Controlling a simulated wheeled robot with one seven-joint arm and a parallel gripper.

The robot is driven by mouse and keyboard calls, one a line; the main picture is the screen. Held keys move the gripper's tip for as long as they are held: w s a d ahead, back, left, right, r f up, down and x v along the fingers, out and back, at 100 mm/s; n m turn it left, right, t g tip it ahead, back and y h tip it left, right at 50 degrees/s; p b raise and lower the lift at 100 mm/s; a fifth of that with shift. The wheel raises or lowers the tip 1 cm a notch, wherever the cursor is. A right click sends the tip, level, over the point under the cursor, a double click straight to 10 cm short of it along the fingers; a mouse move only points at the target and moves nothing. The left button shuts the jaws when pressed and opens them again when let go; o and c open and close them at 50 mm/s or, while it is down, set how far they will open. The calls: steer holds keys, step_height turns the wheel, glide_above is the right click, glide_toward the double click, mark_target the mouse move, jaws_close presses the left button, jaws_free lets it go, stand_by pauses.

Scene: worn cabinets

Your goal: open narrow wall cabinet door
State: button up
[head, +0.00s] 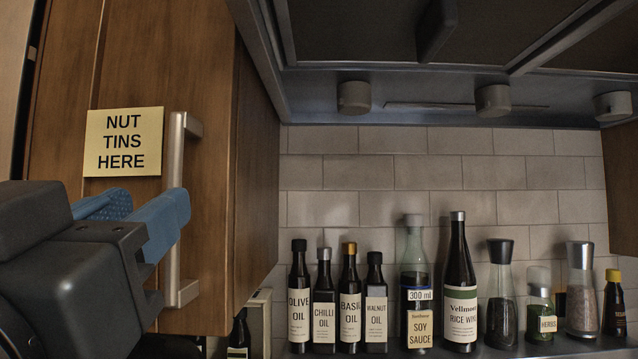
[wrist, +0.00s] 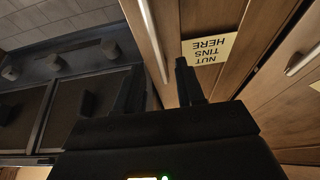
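The narrow wall cabinet door (head: 212,150) is brown wood and looks shut. It carries a yellow "NUT TINS HERE" note (head: 124,142), also upside down in the wrist view (wrist: 209,48). Its handle is an upright metal bar (head: 175,155), slanting in the wrist view (wrist: 154,40). My gripper (head: 148,206), with blue finger pads, is open in front of the door. In the head view its right finger covers part of the handle. In the wrist view the handle runs between the two fingers (wrist: 158,70). I cannot tell whether the fingers touch it.
A neighbouring wooden door has its own bar handle (wrist: 302,60). A dark range hood (head: 440,95) adjoins the cabinet on the right. Several bottles and jars, including a rice wine bottle (head: 459,285), stand on a shelf below, against the tiles.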

steer(key=p+x, duration=0.2)
steer(key=x, duration=0.4)
jaws_close()
stand_by(0.3)
